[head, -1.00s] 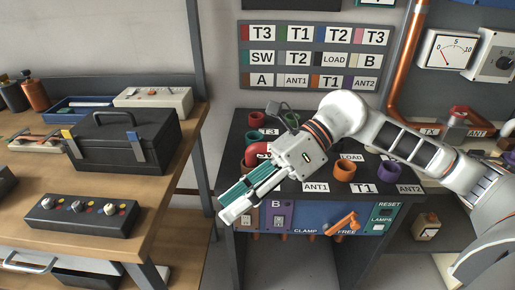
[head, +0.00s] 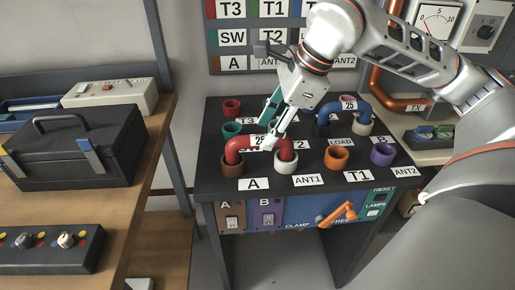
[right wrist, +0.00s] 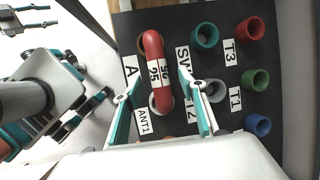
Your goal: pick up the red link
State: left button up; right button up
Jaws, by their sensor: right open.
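The red link (head: 236,148) is an arched handle with a white "25" label. It stands with one end in the brown socket (head: 232,167) by A and the other in the white socket (head: 287,162) by ANT1. My right gripper (head: 268,128) is open, above and around the link, partly hiding it. In the right wrist view the red link (right wrist: 153,48) lies between the two spread fingers of my right gripper (right wrist: 158,80), with gaps on both sides. My left gripper is not in the head view; teal and grey arm parts (right wrist: 68,68) show at the left of the wrist view.
A blue link (head: 362,108) stands further back right on the black panel. Orange (head: 337,157), purple (head: 382,154) and teal (head: 232,129) sockets are near. A wooden bench (head: 145,150) with a black case (head: 85,150) stands left, across a gap.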

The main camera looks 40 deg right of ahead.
aim_at(264, 136)
jog(key=x, duration=0.2)
jog(key=b+x, duration=0.1)
jog(key=x, duration=0.1)
jog(key=shift+s+f, duration=0.1)
jog(key=shift+f, duration=0.35)
jog(key=shift+a, duration=0.1)
jog(key=shift+f, duration=0.25)
grip_shut()
